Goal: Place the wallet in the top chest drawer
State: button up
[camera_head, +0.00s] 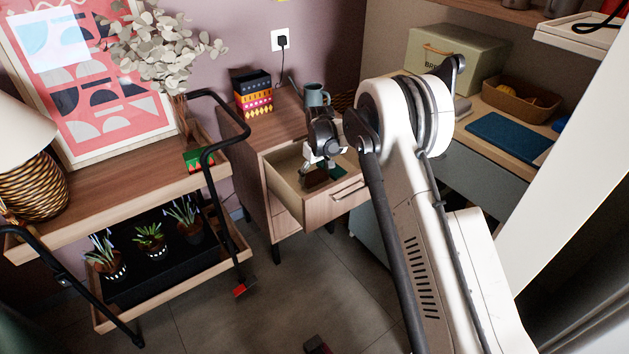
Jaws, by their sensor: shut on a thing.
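The top chest drawer (284,191) is pulled out from the wooden chest (238,136) in the middle of the view. My gripper (314,171) reaches down into the open drawer from above. It is shut on a small dark brown thing, which looks like the wallet (315,180). The wallet is inside the drawer's outline, low between its walls. I cannot tell whether it touches the drawer floor. My arm hides part of the drawer's right side and the chest behind it.
A dark green thing (338,172) lies in the drawer beside the wallet. Floor (270,300) in front is mostly clear.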

jog(key=shift+f, duration=1)
jog(key=shift+f+b, duration=0.2)
jog(key=shift+b, duration=0.1)
jog(key=o, duration=1.2)
